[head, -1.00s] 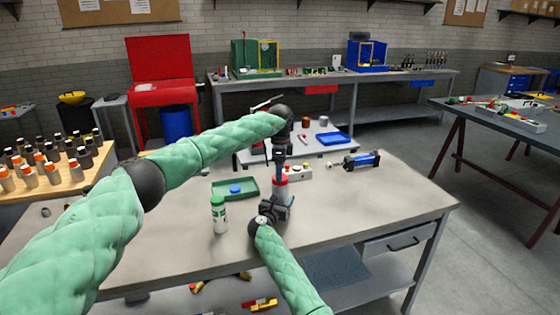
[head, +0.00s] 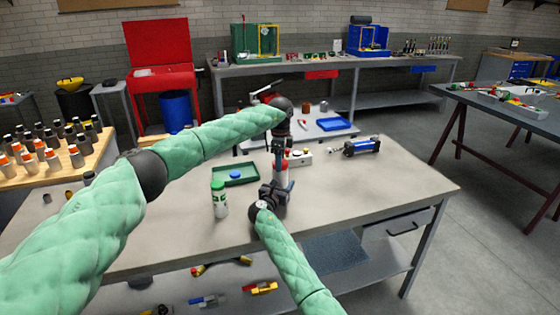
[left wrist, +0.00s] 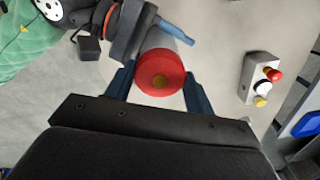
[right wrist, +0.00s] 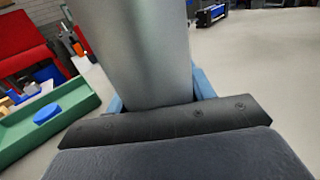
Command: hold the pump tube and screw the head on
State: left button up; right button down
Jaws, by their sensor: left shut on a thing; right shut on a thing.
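The pump tube (head: 282,182), a grey cylinder, stands upright above the workbench. The red head (head: 284,164) is at its top; it shows in the left wrist view (left wrist: 160,72) as a red disc with a yellowish centre, with the grey tube behind it. I cannot tell how far it is threaded. My left gripper (head: 281,158) points down from above and is shut on the red head, one finger on each side. My right gripper (head: 273,195) is shut on the tube below the head; the tube fills its wrist view (right wrist: 145,50).
A white bottle with a green cap (head: 219,200) stands close left of the right gripper. Behind it is a green tray (head: 252,180) holding a blue disc (head: 235,174). A button box (head: 300,158) and a blue device (head: 361,146) lie farther back. The bench's right side is clear.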

pick_arm(q)
jog(key=m, duration=1)
jog(key=shift+m, duration=0.4)
jog(key=m, duration=0.9)
jog(key=shift+w, duration=0.1)
jog(key=m, duration=0.9)
jog(key=shift+m, duration=0.4)
jog(key=m, duration=1)
jog(key=o, duration=1.1)
